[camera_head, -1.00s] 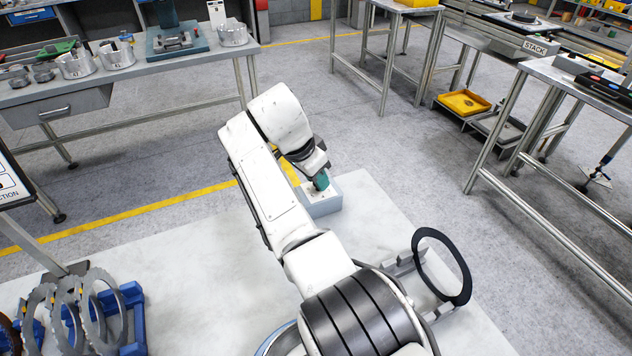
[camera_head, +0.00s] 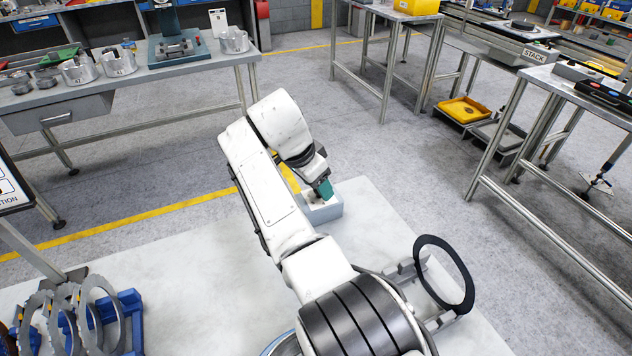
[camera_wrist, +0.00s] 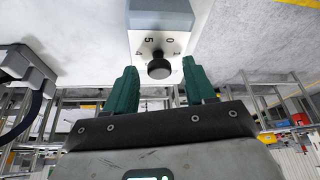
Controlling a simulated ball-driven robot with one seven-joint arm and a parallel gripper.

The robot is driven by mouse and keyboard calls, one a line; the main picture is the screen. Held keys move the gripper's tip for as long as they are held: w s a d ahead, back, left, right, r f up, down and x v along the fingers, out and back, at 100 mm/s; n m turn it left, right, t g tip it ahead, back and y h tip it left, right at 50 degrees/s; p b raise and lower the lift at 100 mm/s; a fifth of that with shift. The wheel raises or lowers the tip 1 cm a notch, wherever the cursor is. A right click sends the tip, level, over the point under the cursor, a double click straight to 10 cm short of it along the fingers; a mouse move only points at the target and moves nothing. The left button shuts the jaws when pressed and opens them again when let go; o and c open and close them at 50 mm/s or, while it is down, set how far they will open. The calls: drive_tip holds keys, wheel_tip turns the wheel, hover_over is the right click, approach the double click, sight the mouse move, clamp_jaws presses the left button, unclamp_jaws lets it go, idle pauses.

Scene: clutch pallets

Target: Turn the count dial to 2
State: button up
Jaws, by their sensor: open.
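The count dial is a round black knob (camera_wrist: 159,68) on the pale numbered face (camera_wrist: 172,44) of a grey box. The wrist view shows it upside down, with 5 and 0 above the knob and 4 at its left; the digits at right are hard to read. I cannot tell where the knob points. The grey box (camera_head: 322,210) shows in the head view at the pale surface's far edge, its dial hidden. My gripper (camera_wrist: 160,68) is open, its two green fingers on either side of the knob in the picture. Contact is not visible. Its green fingers also show above the box in the head view (camera_head: 325,189).
A black ring (camera_head: 468,282) stands in a grey holder at right of my arm. Several grey toothed plates (camera_head: 105,315) stand in a blue rack at lower left. Metal benches (camera_head: 165,65) stand beyond. The pale surface (camera_head: 170,265) between is clear.

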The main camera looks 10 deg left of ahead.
drive_tip(key=b+v, duration=0.1)
drive_tip(key=v, duration=0.9)
drive_tip(key=shift+r, duration=0.4)
drive_tip(key=shift+s, duration=0.1)
